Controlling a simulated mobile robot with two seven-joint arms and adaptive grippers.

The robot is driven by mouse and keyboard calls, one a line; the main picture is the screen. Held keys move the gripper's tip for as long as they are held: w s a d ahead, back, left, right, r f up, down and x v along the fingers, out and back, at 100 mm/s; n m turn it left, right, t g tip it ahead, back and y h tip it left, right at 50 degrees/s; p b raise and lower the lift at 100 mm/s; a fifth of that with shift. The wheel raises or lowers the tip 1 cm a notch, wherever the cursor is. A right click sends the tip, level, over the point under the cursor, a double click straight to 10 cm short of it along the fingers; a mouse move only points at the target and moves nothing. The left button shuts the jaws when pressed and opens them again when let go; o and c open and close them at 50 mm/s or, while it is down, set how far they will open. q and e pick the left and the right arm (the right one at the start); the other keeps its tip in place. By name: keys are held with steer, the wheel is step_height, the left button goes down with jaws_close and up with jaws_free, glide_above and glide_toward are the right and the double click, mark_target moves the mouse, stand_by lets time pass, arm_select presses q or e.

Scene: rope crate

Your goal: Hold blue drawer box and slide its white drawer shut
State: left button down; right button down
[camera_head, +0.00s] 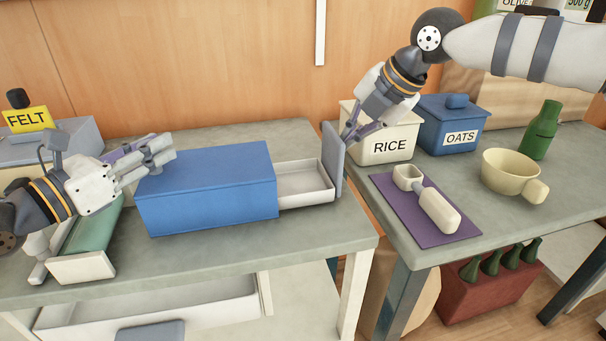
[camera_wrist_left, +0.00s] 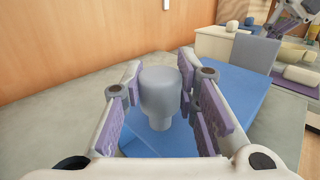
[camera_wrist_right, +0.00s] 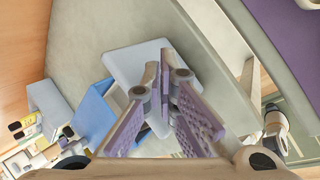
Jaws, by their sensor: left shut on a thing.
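The blue drawer box (camera_head: 207,195) lies on the left table. Its white drawer (camera_head: 303,182) sticks out to the right, looks empty and has a grey-blue front panel (camera_head: 335,160). My left gripper (camera_head: 158,158) is at the box's left end. In the left wrist view it is shut on a grey knob (camera_wrist_left: 160,92) that stands on the blue box (camera_wrist_left: 240,90). My right gripper (camera_head: 350,134) is beside the outer face of the drawer front. In the right wrist view its fingertips (camera_wrist_right: 166,78) are together over the front panel (camera_wrist_right: 128,62); I cannot tell whether they touch it.
The rice bin (camera_head: 378,145) and oats bin (camera_head: 448,122) stand behind my right gripper. A scoop (camera_head: 432,205) lies on a purple mat (camera_head: 405,205) on the right table. A gap separates the tables. A green-topped item (camera_head: 92,225) lies left of the box.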

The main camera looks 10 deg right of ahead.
arm_select(q)
steer(key=shift+f, duration=0.35)
arm_select(e)
steer(key=shift+a+f, duration=0.1)
steer(key=shift+a, duration=5.45)
steer(key=shift+d, duration=0.1)
step_height(320, 180, up, 7)
steer(key=d, duration=0.1)
steer(key=shift+d, duration=0.1)
arm_select(q)
steer(key=c, duration=1.2)
jaws_free()
steer(key=shift+r, duration=0.15)
